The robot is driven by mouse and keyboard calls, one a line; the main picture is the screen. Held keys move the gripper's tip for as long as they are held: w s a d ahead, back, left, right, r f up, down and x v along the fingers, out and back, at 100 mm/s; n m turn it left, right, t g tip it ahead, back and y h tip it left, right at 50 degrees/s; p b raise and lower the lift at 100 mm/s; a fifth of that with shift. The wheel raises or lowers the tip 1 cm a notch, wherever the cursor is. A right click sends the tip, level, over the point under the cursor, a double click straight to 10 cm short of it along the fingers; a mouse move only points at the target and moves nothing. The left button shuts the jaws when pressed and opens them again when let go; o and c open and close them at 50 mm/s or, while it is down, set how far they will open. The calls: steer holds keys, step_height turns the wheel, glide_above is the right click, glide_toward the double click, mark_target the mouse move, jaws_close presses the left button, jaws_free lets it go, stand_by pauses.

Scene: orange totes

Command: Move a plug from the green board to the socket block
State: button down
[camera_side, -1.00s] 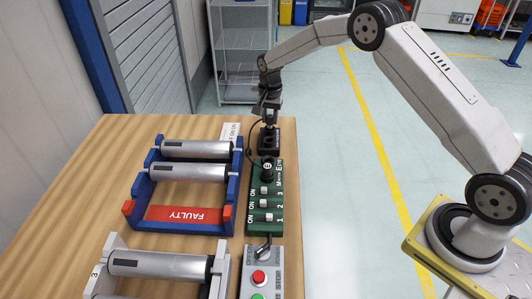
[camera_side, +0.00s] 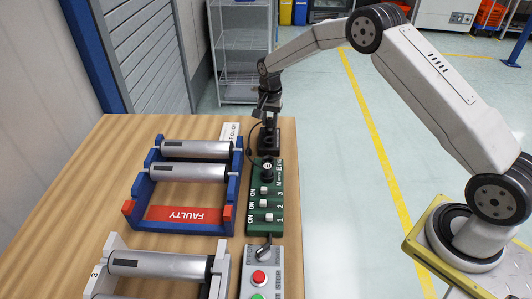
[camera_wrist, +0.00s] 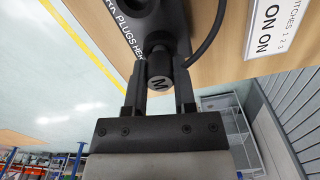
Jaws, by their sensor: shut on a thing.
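My gripper (camera_wrist: 160,82) is shut on a dark round plug (camera_wrist: 160,70) marked "M", which shows between the two fingers in the wrist view. The plug is right at a black socket block (camera_wrist: 148,20) with white lettering ending in "PLUGS HERE"; whether it is seated in the block I cannot tell. In the side view my gripper (camera_side: 268,116) is over the black block (camera_side: 269,145), at the far end of the green board (camera_side: 264,228). The green board has a round black fitting (camera_side: 267,168) and several white switches (camera_side: 265,203) marked ON.
A black cable (camera_wrist: 212,32) curves beside the plug. A blue frame (camera_side: 132,210) with two rollers and a red FAULTY plate stands left of the board. A grey button box (camera_side: 253,278) and another roller frame (camera_side: 113,247) are nearer. The wooden table (camera_side: 75,225) is bare at left.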

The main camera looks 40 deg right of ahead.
steer(key=shift+f, duration=0.25)
stand_by(0.3)
steer(key=shift+c, duration=1.7)
jaws_free()
steer(key=shift+r, duration=3.9)
steer(key=shift+s, duration=0.1)
